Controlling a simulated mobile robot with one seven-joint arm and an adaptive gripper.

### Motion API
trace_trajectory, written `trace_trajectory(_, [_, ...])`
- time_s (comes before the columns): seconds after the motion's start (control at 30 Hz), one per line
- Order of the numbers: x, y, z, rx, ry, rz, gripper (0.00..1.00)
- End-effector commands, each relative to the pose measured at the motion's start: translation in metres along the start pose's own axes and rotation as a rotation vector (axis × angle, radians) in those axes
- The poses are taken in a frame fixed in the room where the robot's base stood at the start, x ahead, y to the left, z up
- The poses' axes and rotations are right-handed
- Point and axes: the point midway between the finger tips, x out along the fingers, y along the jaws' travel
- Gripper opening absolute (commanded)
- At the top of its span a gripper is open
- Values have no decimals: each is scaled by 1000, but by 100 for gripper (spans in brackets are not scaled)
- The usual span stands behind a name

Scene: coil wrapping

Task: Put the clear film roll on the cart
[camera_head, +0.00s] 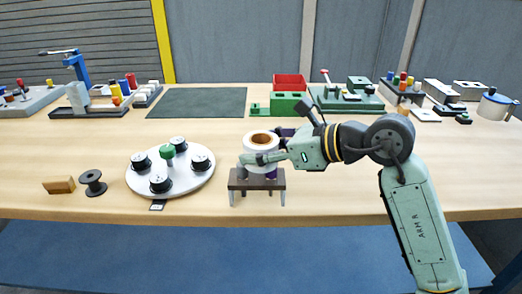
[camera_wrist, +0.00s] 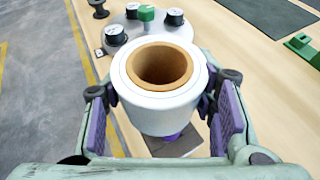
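The clear film roll (camera_head: 261,154) is a white cylinder with a brown core. It stands upright above a small dark-topped stand (camera_head: 240,185) with grey legs in the head view. Purple parts show under the roll, and I cannot tell whether it rests on them. In the wrist view the roll (camera_wrist: 160,104) is between the purple-padded fingers of my gripper (camera_wrist: 160,103). The fingertips come close to both sides of it. Its far side hides part of them, so firm contact is not clear. No thing is plainly recognisable as a cart.
Left of the stand is a round white turntable (camera_head: 190,188) with several black spools and a green knob. A red bin (camera_head: 290,82) and fixtures line the back. The table right of my arm is mostly clear.

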Motion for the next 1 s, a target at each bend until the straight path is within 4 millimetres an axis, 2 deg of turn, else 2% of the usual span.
trace_trajectory(0.07, [0, 0, 0, 0, 0, 0, 44])
trace_trajectory(0.5, [0, 0, 0, 0, -1, 0, 14])
trace_trajectory(0.77, [-1, 0, 2, -1, 0, -1, 13])
trace_trajectory(1.0, [-6, 0, 17, -4, 0, 0, 13])
